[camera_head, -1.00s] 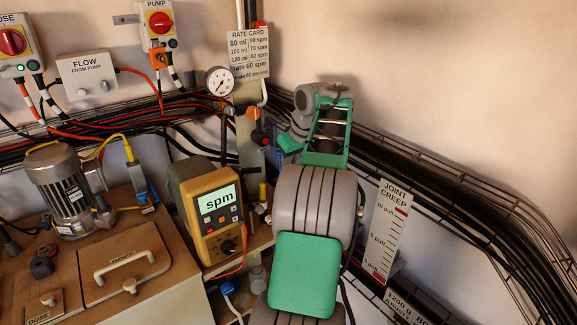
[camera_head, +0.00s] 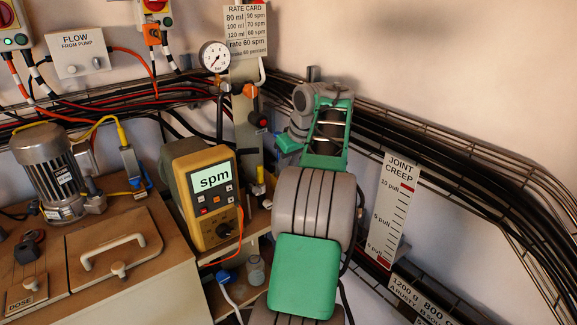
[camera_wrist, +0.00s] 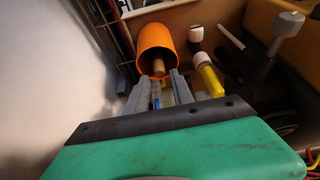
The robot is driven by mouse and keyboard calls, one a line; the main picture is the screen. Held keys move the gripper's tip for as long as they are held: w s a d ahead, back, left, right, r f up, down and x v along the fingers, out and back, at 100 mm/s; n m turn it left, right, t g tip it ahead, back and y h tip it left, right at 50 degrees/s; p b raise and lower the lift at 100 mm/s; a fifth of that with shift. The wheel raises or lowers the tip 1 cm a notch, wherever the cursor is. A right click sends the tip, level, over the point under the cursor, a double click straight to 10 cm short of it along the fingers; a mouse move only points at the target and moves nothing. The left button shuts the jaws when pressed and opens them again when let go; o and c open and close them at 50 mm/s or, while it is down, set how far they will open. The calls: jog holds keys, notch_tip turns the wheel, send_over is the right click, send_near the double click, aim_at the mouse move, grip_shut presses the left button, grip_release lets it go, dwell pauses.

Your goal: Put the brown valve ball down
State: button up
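In the wrist view a brown piece (camera_wrist: 159,67), which may be the brown valve ball, shows in the mouth of an orange cup (camera_wrist: 156,40). My gripper (camera_wrist: 161,78) points at the cup, its two grey fingers apart with a gap between them. The brown piece appears just beyond and between the fingertips, and I see no clear contact. Its lower part is hidden in shadow. In the head view my arm hides the fingers, and I cannot make out the brown ball there.
In the head view a yellow spm meter (camera_head: 203,200) stands left of my arm. A gauge (camera_head: 214,56), a pale post and black cables (camera_head: 480,200) line the wall.

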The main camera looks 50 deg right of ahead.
jog(key=shift+o, duration=1.1)
notch_tip(320, 180, up, 7)
jog(key=p, duration=0.8)
jog(key=shift+r, duration=0.15)
jog(key=shift+f, duration=0.2)
